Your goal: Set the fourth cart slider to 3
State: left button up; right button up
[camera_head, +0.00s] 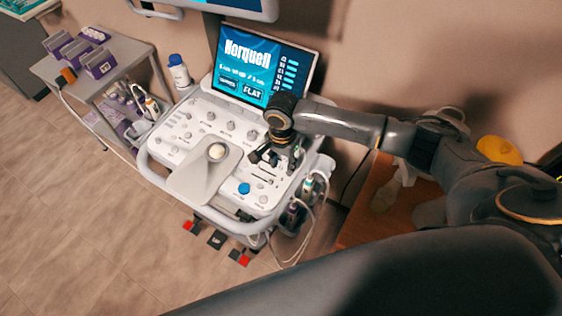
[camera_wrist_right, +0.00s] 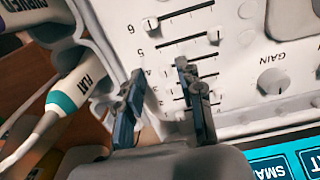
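The slider panel (camera_wrist_right: 230,95) of the cart's console has several parallel slots with white knobs in the right wrist view. The numbers 6 and 5 are readable. The row-6 knob (camera_wrist_right: 153,22) sits at its slot's left end, and the row-5 knob (camera_wrist_right: 213,37) at its right end. The fourth slider's slot (camera_wrist_right: 207,60) shows partly below row 5; its knob is not clearly visible behind my fingers. My right gripper (camera_wrist_right: 158,72) is open, its two dark fingers spread over the lower slots. In the head view it (camera_head: 271,153) is low over the console's right part. My left gripper is not visible.
The cart (camera_head: 160,150) carries a screen (camera_head: 262,65) reading Norquell and FLAT. Corded probes (camera_head: 308,190) hang on its right side. A bottle (camera_head: 179,72) stands behind left. A GAIN knob (camera_wrist_right: 273,80) lies beside the sliders. A side trolley (camera_head: 115,55) is farther left.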

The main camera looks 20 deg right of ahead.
aim_at(282, 167)
jog(key=shift+r, duration=0.1)
notch_tip(282, 167, up, 12)
dwell(0.5)
dwell(0.5)
